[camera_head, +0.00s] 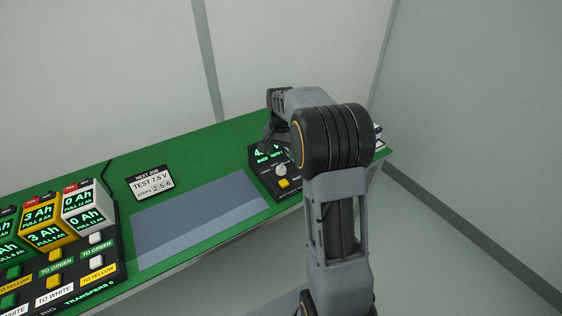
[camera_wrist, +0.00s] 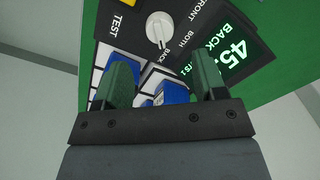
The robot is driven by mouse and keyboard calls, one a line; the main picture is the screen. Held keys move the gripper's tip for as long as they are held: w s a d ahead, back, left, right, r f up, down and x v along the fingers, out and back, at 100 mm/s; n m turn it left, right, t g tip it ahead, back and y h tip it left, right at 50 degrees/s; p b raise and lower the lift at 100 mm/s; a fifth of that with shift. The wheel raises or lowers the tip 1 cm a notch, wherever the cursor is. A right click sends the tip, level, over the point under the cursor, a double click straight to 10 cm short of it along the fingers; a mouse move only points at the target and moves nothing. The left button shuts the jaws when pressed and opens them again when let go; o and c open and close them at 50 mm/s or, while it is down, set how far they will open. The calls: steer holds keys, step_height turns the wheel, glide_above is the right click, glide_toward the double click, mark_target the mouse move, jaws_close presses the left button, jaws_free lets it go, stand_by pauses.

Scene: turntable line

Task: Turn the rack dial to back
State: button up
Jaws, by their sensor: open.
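The rack dial (camera_wrist: 159,28) is a round white knob on a dark panel, with FRONT, BOTH and BACK printed around it. A dark mark on the knob faces the lower side in the wrist view, near the word BACK. The dial (camera_head: 281,170) also shows in the head view, just left of my arm. The green-lit display (camera_wrist: 236,55) beside it shows 45 and BACK. My gripper (camera_wrist: 165,76) is open, its two fingers spread below the dial in the wrist view and apart from it. In the head view my arm hides most of the gripper.
Blue and white blocks (camera_wrist: 172,92) show between and behind my fingers. A yellow button (camera_head: 284,183) is close to the dial. Left are a bare grey panel (camera_head: 200,232), a TEST 7.5 V sign (camera_head: 152,184) and several battery blocks (camera_head: 42,234) on the green table (camera_head: 225,150).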

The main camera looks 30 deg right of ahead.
mark_target(281, 166)
step_height(281, 166, up, 7)
stand_by(0.3)
steer(key=shift+f, duration=0.1)
stand_by(0.4)
